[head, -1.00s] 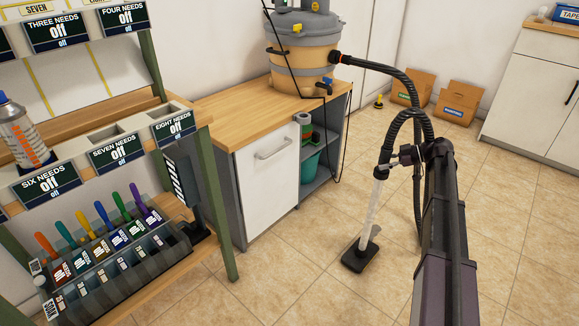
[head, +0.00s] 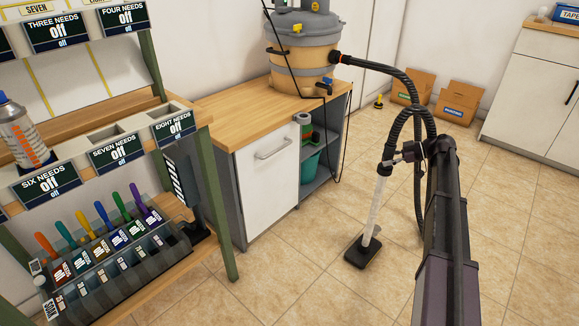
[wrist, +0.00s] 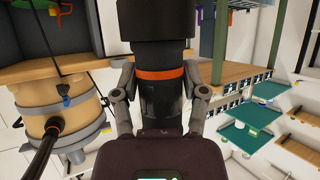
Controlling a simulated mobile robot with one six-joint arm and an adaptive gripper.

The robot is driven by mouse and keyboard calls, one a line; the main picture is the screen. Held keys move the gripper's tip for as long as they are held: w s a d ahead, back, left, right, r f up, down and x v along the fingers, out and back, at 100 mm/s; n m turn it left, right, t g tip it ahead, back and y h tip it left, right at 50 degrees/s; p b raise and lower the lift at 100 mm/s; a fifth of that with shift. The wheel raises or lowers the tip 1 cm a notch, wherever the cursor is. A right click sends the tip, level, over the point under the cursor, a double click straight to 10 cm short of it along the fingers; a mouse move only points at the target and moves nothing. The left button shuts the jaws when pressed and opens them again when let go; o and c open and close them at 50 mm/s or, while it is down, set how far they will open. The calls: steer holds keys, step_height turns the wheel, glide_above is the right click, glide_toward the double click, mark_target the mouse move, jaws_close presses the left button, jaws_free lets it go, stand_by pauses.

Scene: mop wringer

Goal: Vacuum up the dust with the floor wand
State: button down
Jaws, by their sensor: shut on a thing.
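The floor wand (head: 374,208) is a clear tube with a flat black head (head: 362,252) on the tiled floor. My gripper (head: 398,157) is shut on the wand's upper end, and the wand stands slightly tilted. In the wrist view, my gripper (wrist: 161,95) has a finger on each side of the wand's dark tube with an orange ring (wrist: 160,75). A black ribbed hose (head: 392,72) runs from the wand to the tan vacuum drum (head: 303,65) on the cabinet. I cannot make out any dust on the floor.
The cabinet (head: 262,165) with open side shelves stands left of the wand. A shelf rack with a row of coloured-handled tools (head: 110,245) is at the left. Two cardboard boxes (head: 458,102) sit by the back wall. Tiled floor (head: 510,235) is clear at the right.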

steer(key=shift+w+d, duration=1)
steer(key=shift+w, duration=0.3)
steer(key=shift+w+d, duration=0.1)
steer(key=shift+w+d, duration=0.9)
steer(key=shift+w, duration=0.25)
steer(key=shift+w+d, duration=0.85)
steer(key=shift+w, duration=0.25)
steer(key=shift+w+d, duration=0.1)
steer(key=shift+w, duration=0.05)
steer(key=shift+w+d, duration=0.9)
steer(key=shift+w, duration=0.25)
steer(key=shift+w+d, duration=0.85)
steer(key=shift+w, duration=0.25)
steer(key=shift+w+d, duration=0.1)
steer(key=shift+w+d, duration=0.55)
steer(key=shift+w, duration=0.2)
steer(key=shift+w+d, duration=0.55)
steer(key=shift+w, duration=0.15)
steer(key=shift+r, duration=0.15)
